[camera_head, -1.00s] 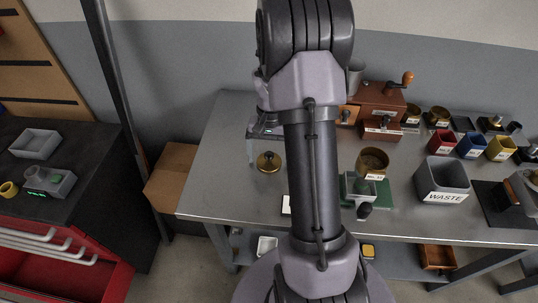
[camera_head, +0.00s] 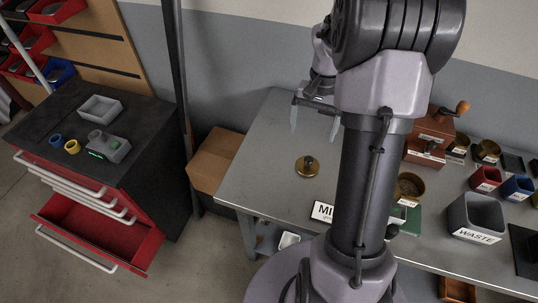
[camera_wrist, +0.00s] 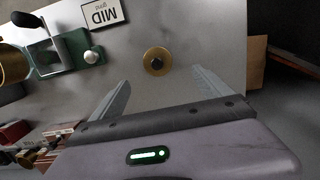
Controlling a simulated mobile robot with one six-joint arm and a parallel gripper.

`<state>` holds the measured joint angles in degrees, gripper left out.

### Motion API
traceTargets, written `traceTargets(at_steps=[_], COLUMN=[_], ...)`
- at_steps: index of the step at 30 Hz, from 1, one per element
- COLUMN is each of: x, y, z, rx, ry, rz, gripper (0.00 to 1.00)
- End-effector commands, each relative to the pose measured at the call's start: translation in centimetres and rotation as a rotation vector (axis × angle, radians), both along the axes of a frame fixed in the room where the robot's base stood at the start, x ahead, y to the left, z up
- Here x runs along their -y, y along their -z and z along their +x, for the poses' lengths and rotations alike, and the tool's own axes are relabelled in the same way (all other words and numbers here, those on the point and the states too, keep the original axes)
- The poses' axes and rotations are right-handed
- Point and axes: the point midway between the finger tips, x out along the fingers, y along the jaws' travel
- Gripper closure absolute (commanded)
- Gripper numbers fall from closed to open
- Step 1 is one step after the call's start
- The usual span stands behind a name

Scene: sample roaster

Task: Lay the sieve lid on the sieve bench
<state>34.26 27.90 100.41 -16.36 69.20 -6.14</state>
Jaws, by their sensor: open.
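The sieve lid appears to be the round brass disc (camera_head: 307,167) with a dark knob. It lies flat on the bare left part of the steel table (camera_head: 262,160). In the wrist view the brass disc (camera_wrist: 157,62) shows just beyond and between my fingertips. My gripper (camera_head: 314,127) is open and empty, held above the table. Both fingers show apart in the wrist view (camera_wrist: 160,82), and neither visibly touches the disc. I cannot tell which surface is the sieve bench; no label for it shows.
A MID card (camera_head: 322,211) lies in front of the disc. A brass cup (camera_head: 409,187), a grey WASTE bin (camera_head: 476,213) and a wooden grinder (camera_head: 430,130) stand to the right. A red cabinet (camera_head: 88,200) with an open drawer stands left, beside a cardboard box (camera_head: 215,160).

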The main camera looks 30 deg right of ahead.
Motion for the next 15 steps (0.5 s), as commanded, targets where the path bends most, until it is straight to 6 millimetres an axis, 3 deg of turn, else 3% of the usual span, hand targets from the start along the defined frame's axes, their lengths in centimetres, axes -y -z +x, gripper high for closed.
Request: traceTargets(at_steps=[2, 4, 7, 9, 12, 15], x=[-3.4, -8.2, -15.9, -20.3, -24.6, -26.8], y=[-3.6, -7.7, -12.6, -14.5, -15.5, -15.4], z=[0.4, -0.2, -3.2, -6.1, -10.2, -12.7], rx=[0.066, 0.157, 0.311, 0.418, 0.543, 0.619], ry=[-0.049, -0.114, -0.221, -0.292, -0.367, -0.412], rz=[-0.027, -0.052, -0.072, -0.073, -0.057, -0.040], gripper=[0.11, 0.11, 0.11, 0.11, 0.11, 0.11])
